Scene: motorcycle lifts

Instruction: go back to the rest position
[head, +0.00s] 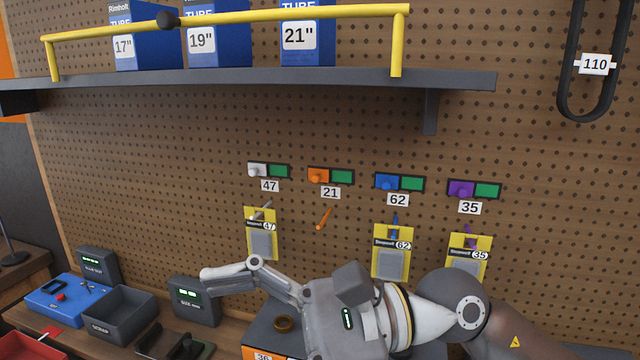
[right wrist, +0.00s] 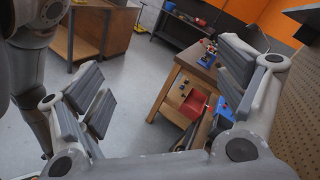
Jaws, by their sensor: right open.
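My right gripper (head: 225,275) reaches in from the lower right of the head view, in front of the pegboard and above the workbench, pointing left. Its near finger shows bent; the other is mostly hidden. In the right wrist view the gripper (right wrist: 168,85) has its padded fingers spread wide, with floor and furniture seen between them and nothing held. My left gripper is not in the head view.
A grey bin (head: 118,314), a blue tray (head: 68,300) and a small grey box with a green display (head: 194,300) stand on the bench close by. Tagged hooks hang on the pegboard (head: 150,180) behind. A shelf (head: 270,88) with a yellow rail juts out above.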

